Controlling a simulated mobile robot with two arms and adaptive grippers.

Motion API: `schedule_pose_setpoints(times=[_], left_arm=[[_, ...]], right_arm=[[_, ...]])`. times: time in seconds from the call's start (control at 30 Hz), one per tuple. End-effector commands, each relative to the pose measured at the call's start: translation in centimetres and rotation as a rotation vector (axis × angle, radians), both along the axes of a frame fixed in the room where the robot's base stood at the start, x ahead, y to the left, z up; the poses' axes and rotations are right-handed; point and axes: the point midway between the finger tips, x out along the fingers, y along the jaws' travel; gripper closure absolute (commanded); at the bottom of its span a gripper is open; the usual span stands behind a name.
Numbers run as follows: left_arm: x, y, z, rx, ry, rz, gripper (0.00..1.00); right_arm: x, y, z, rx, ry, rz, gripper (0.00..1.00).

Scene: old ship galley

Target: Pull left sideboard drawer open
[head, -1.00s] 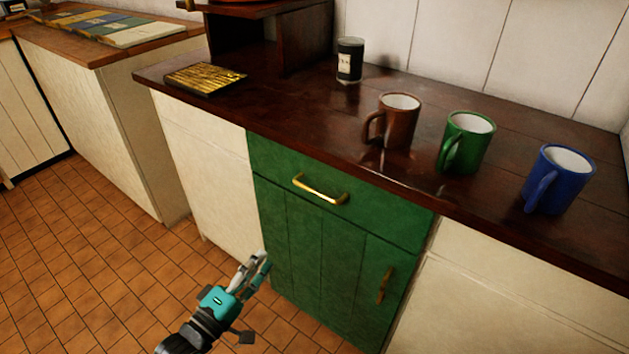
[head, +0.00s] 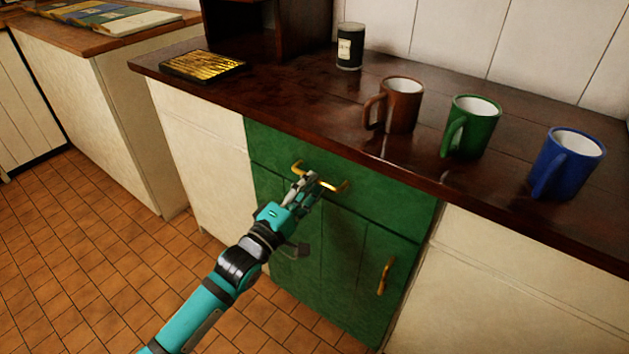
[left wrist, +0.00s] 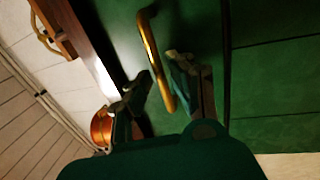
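The green sideboard drawer (head: 385,202) sits shut, flush under the dark countertop. Its brass handle (head: 337,186) runs across the upper front. My left gripper (head: 306,178) is at the handle, its fingers partly covering the bar in the head view. In the left wrist view the fingers (left wrist: 162,68) are apart, one on each side of the brass bar (left wrist: 151,45), with a gap still showing beside it. I cannot tell whether either finger touches the bar. My right gripper is in neither view.
On the dark countertop (head: 300,110) stand a brown mug (head: 401,106), a green mug (head: 472,128), a blue mug (head: 567,165), a dark candle jar (head: 350,47) and a gold-patterned box (head: 203,66). A green cupboard door with a brass handle (head: 384,277) is below. The tiled floor (head: 90,250) is clear.

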Motion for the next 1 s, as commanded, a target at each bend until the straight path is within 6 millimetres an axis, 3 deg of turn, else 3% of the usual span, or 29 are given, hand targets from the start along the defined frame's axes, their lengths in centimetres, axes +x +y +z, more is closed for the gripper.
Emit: schedule_pose_setpoints(times=[0.2,0.5,0.67,1.0], left_arm=[[1.6,-1.1,0.3,0.001,-0.001,0.0,0.79],[1.7,-1.2,0.4,0.001,0.001,0.0,0.79],[1.7,-1.2,0.4,0.001,0.001,0.0,0.99],[1.7,-1.2,0.4,0.001,0.001,0.0,1.0]], right_arm=[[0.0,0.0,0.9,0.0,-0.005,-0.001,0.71],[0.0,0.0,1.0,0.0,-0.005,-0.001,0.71],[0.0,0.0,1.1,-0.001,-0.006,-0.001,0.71],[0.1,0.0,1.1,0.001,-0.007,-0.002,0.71]])
